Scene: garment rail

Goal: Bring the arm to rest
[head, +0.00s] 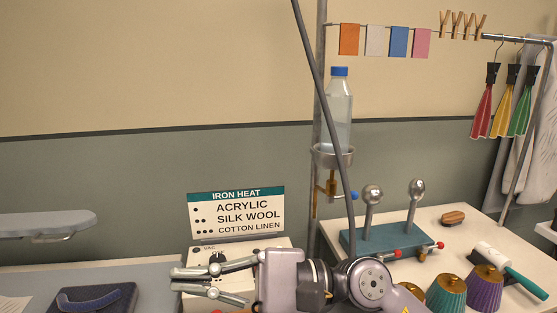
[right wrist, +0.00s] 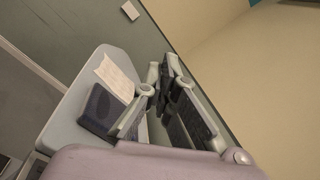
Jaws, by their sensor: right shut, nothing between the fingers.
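My right gripper (head: 177,279) shows at the bottom centre of the head view, pointing left. It is shut and empty. Its fingers lie in front of the white control box with a dial (head: 216,258), low in the picture. Its fingers also show in the right wrist view (right wrist: 160,75), with nothing held between them. My right arm's wrist links cover the lower middle of the head view. My left gripper is in neither view.
A bottle (head: 339,108) sits on a pole holder. A sign (head: 236,212) stands behind the box.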

